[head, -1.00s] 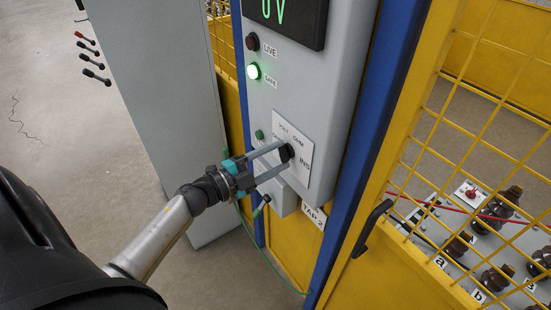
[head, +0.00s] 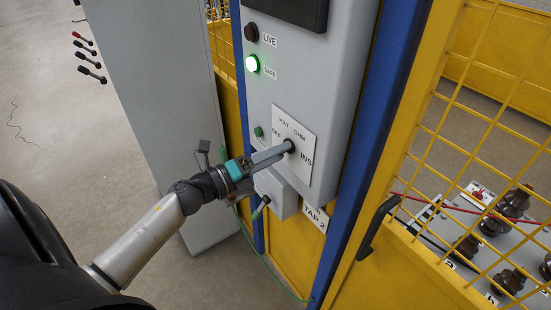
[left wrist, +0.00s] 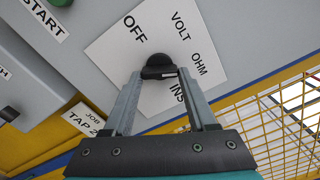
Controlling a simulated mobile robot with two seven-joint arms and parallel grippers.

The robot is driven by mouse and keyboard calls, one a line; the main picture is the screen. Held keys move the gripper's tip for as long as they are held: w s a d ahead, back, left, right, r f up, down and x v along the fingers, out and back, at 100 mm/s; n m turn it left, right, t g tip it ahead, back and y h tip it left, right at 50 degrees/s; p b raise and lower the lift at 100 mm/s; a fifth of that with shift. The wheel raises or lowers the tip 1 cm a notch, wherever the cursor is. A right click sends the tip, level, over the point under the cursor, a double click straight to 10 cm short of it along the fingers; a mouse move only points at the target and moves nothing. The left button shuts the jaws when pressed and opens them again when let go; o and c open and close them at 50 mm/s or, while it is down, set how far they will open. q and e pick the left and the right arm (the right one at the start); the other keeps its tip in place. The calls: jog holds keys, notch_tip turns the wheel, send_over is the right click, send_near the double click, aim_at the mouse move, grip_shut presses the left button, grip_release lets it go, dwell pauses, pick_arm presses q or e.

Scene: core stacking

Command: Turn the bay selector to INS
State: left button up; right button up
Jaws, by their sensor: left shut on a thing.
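The bay selector is a black knob (head: 289,146) on a white plate (head: 297,124) marked OFF, VOLT, OHM and INS, on the grey cabinet. My left gripper (head: 284,148) reaches it from the left and is seen edge-on. In the left wrist view its two fingers (left wrist: 160,76) are shut on the sides of the dark knob (left wrist: 156,61). The INS label (left wrist: 178,92) shows between the fingers, below the knob. I cannot tell which label the knob points at. My right gripper is not in view.
Above the plate are a lit green SAFE lamp (head: 253,64) and a dark LIVE lamp (head: 251,32). A grey box (head: 277,194) juts out below it. A yellow mesh fence (head: 455,170) with a black handle (head: 376,227) stands to the right.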

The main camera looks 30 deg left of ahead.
pick_arm(q)
jog(key=shift+w+a+f+m+b, duration=0.1)
jog(key=shift+m+b, duration=1.7)
jog(key=shift+m, duration=1.3)
jog(key=shift+a+f+m+b, duration=0.1)
jog(key=shift+m+b, duration=1.65)
jog(key=shift+m, duration=1.35)
jog(key=o, duration=1.4)
jog(key=shift+c, duration=0.2)
jog(key=b+v, duration=0.3)
jog(key=v, duration=1.2)
